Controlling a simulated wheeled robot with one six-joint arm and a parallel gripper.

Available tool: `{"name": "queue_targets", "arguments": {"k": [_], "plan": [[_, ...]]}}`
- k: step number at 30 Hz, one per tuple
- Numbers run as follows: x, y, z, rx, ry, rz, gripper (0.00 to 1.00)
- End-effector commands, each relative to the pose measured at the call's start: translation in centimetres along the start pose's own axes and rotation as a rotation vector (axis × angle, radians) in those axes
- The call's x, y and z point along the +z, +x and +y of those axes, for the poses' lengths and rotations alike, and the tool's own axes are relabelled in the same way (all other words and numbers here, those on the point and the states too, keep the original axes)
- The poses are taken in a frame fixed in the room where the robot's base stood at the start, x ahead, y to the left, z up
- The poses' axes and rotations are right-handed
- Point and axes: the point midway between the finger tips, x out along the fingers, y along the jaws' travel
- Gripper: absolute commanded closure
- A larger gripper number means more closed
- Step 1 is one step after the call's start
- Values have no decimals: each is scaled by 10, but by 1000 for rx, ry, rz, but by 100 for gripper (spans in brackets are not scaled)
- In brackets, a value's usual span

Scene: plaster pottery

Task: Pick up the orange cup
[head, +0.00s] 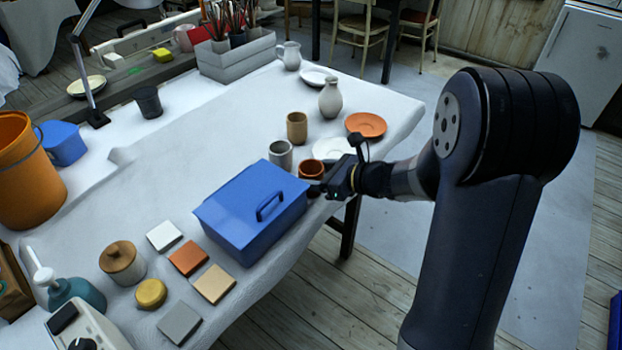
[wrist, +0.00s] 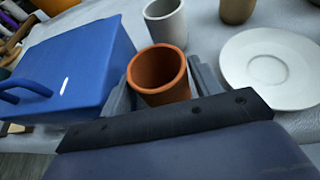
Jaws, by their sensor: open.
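The orange cup (head: 312,169) stands upright near the right edge of the table, beside the blue box. In the wrist view the orange cup (wrist: 159,72) sits between the two fingers of my gripper (wrist: 162,88), its open top facing up. The gripper is open, with one finger on each side of the cup; I cannot tell whether either finger touches it. The lower part of the cup is hidden by my gripper. In the head view my gripper (head: 318,188) is low at the cup's near side.
A blue box (head: 240,225) with a handle stands close on the left. A grey cup (head: 281,154), a tan cup (head: 297,128) and a white saucer (head: 330,147) are close behind. An orange plate (head: 366,124) and a vase (head: 330,98) stand farther back. The table edge is near my gripper.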

Motion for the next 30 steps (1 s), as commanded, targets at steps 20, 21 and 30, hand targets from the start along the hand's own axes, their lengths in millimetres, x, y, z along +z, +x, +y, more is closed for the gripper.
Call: {"name": "queue_targets", "arguments": {"k": [20, 21, 30], "plan": [[0, 14, 0, -1, 0, 1, 65], [0, 14, 0, -1, 0, 1, 68], [2, 12, 0, -1, -1, 0, 72]]}}
